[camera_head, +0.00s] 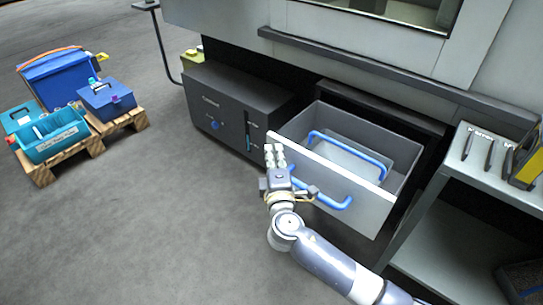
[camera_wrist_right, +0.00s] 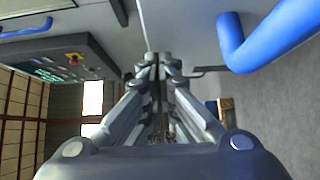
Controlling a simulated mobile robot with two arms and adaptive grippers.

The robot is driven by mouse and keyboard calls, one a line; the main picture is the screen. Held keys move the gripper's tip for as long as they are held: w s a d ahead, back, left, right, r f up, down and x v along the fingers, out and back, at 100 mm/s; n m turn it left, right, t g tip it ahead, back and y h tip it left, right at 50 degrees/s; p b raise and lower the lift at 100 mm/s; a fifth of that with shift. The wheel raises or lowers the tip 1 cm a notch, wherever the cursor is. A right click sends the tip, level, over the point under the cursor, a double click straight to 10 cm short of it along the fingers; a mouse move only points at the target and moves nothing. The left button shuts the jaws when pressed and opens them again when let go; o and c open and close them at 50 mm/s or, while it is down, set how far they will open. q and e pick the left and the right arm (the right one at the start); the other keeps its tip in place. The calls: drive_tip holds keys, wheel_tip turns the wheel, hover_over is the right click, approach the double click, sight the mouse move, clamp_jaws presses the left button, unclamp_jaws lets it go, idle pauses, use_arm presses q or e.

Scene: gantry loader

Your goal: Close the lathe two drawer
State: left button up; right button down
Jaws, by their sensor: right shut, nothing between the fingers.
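The lathe drawer (camera_head: 340,190) is pulled out from the grey machine in the head view. My right gripper (camera_head: 274,150) is shut and empty at the left end of the drawer front, left of the handle. I cannot tell if its fingertips touch the panel. In the right wrist view my right gripper (camera_wrist_right: 158,60) has its fingers together, and the blue handle (camera_wrist_right: 265,35) is to their right. My left gripper is not in view.
Inside the drawer is another blue handle (camera_head: 350,150). A dark coolant unit (camera_head: 228,112) stands left of the drawer. A grey shelf cart (camera_head: 455,220) with tools stands close on the right. Pallets with blue bins (camera_head: 55,135) stand far left. The floor in front is clear.

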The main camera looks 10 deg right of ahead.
sight(330, 107)
drive_tip(key=shift+d, duration=0.1)
